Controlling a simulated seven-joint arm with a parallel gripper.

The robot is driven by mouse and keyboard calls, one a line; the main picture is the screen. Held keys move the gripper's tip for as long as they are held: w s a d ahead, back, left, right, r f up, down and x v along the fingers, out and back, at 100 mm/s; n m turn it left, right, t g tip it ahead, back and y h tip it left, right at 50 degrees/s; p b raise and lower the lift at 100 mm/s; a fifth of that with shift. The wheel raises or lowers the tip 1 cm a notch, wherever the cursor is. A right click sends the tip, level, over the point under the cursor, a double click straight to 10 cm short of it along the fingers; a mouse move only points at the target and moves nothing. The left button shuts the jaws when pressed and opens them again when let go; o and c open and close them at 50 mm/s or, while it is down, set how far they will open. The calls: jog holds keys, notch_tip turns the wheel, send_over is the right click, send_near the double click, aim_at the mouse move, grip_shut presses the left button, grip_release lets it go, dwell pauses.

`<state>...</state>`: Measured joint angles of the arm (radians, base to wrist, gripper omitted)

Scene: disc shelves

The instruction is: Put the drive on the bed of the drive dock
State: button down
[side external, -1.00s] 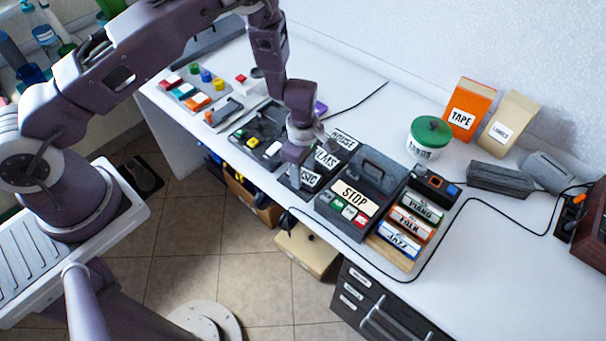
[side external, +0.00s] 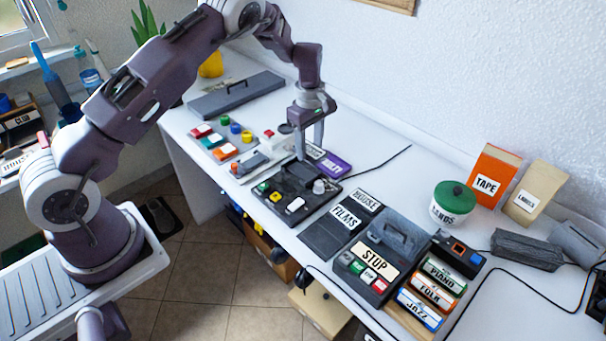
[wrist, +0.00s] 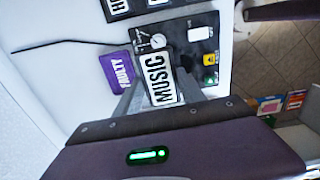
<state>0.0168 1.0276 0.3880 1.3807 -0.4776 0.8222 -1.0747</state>
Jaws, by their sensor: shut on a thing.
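The drive is a dark flat block with a white MUSIC label (wrist: 158,78). My gripper (side external: 308,152) is shut on it, and the label shows between the fingers in the wrist view. The drive dock (side external: 318,205) is a dark unit with a silver knob and yellow, green and white buttons; it also shows in the wrist view (wrist: 205,75). My gripper is over the back part of the dock, with the fingers pointing down. In the side view the drive is dark against the dark dock, so I cannot tell whether it touches the bed.
The FILMS drive (side external: 345,218) and HOUSE drive (side external: 368,200) lie right of the dock. A purple FAULTY piece (side external: 335,165) lies close behind it. A STOP player (side external: 400,235) and labelled cassettes (side external: 430,290) stand farther right. Coloured buttons (side external: 225,140) are at the left.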

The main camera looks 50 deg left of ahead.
aim_at(301, 171)
jog(key=a, duration=0.4)
jog(key=shift+w+r, duration=0.1)
jog(key=shift+w, duration=0.25)
notch_tip(301, 171, down, 10)
jog(key=shift+a+r, duration=0.1)
jog(key=shift+r, duration=0.1)
jog(key=shift+f, duration=0.1)
jog(key=c, duration=0.7)
grip_release()
